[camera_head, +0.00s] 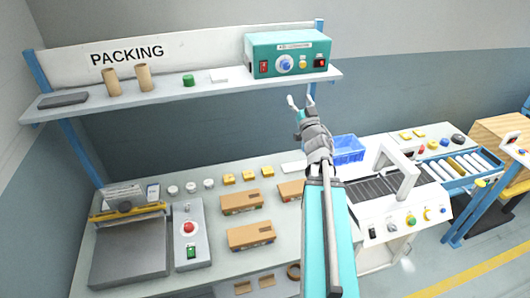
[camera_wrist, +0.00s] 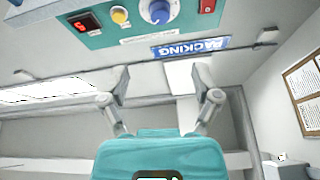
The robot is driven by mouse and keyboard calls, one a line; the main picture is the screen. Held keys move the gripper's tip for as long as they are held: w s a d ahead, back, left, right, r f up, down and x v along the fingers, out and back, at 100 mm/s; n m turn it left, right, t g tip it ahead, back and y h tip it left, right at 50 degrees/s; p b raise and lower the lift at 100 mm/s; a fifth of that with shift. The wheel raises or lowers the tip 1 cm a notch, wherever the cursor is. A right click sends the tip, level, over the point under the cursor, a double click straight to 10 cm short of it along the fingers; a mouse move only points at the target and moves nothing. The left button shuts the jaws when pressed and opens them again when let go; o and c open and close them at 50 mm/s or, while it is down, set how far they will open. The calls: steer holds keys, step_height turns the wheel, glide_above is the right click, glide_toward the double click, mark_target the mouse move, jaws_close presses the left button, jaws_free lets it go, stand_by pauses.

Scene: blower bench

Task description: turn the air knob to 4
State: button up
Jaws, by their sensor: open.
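The air knob (camera_head: 285,64) is a round blue dial on the front of a teal blower box (camera_head: 259,47) at the right end of the upper shelf. In the wrist view, seen upside down, the knob (camera_wrist: 158,11) is at the top edge, partly cut off, with a white pointer mark. My gripper (camera_head: 299,101) is open and empty, below and in front of the box, apart from the knob. Its two fingers (camera_wrist: 161,76) are spread wide in the wrist view.
A yellow button (camera_head: 303,63) and a red switch (camera_head: 263,66) flank the knob. The shelf (camera_head: 200,86) also holds two brown tubes (camera_head: 127,79) and a green item (camera_head: 188,80). Below, the bench (camera_head: 215,232) carries brown boxes (camera_head: 241,202) and a blue bin (camera_head: 347,150).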

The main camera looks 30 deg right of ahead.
steer(key=w+a+f+m+g+b, duration=0.1)
steer(key=a+f+g, duration=0.4)
steer(key=f, duration=0.4)
steer(key=w+a+f+m+g+b, duration=0.1)
steer(key=w+a+f+g+b, duration=0.1)
steer(key=a+f+g, duration=0.4)
steer(key=shift+w+f+h, duration=0.2)
steer(key=shift+f+h, duration=0.1)
steer(key=shift+f, duration=1.7)
steer(key=shift+a, duration=0.1)
steer(key=s+a+f+n+g+y+b, duration=0.1)
steer(key=s+a+f+n+g+y, duration=0.1)
steer(key=a, duration=0.5)
steer(key=s+a+f+n+g+y+b, duration=0.1)
steer(key=s+a+f+n+g+y, duration=0.1)
steer(key=s+a+f+g, duration=0.3)
steer(key=s+a+f+n+g+y+b, duration=0.1)
steer(key=s+a+f, duration=0.4)
steer(key=a, duration=0.6)
steer(key=s+n+g+y, duration=0.1)
steer(key=g, duration=0.1)
steer(key=shift+s+f+g, duration=0.35)
steer(key=shift+g, duration=0.05)
